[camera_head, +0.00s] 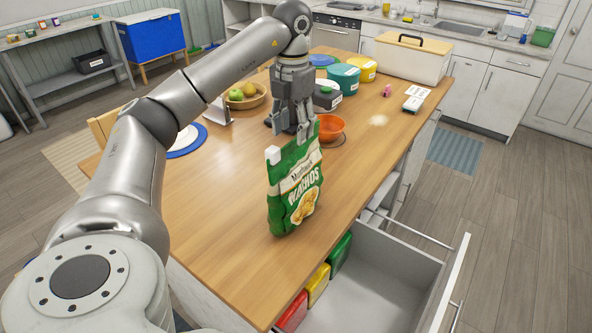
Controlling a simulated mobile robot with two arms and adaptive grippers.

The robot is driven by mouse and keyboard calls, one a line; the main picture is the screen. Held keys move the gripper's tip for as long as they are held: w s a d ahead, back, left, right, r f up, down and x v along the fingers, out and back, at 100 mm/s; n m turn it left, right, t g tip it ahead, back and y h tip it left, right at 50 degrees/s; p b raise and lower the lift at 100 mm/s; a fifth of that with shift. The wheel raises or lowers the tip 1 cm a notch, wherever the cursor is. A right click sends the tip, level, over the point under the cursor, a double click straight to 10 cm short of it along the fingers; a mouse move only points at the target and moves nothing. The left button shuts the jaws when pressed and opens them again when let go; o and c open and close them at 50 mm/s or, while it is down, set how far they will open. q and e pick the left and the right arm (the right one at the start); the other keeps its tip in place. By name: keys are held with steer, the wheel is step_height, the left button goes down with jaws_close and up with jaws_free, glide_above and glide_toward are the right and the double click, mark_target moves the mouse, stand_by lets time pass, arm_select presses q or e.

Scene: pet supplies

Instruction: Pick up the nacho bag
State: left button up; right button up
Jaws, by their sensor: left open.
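The nacho bag (294,192) is green and white with a picture of chips on its front. It stands upright on the wooden counter, close to the edge above the open drawer. My left gripper (290,128) points down at the top edge of the bag, with its fingers open. The fingertips overlap the bag's top in the picture; I cannot tell whether they touch it. My right gripper is not in view.
An orange bowl (330,128) stands just behind the bag. A fruit bowl (246,101), a teal pot (344,79) and a white box (411,61) stand farther back. The open drawer (385,288) juts out below. The counter left of the bag is clear.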

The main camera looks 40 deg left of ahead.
mark_target(294, 149)
arm_select(q)
step_height(294, 149, down, 3)
steer(key=shift+a+r+p, duration=0.1)
steer(key=shift+r+p, duration=0.05)
steer(key=shift+p, duration=0.15)
steer(key=shift+f, duration=0.25)
steer(key=f, duration=0.1)
steer(key=f+p, duration=0.2)
steer(key=shift+d+f, duration=0.2)
steer(key=shift+d, duration=0.05)
steer(key=shift+w+f, duration=0.1)
steer(key=shift+f, duration=0.5)
jaws_close()
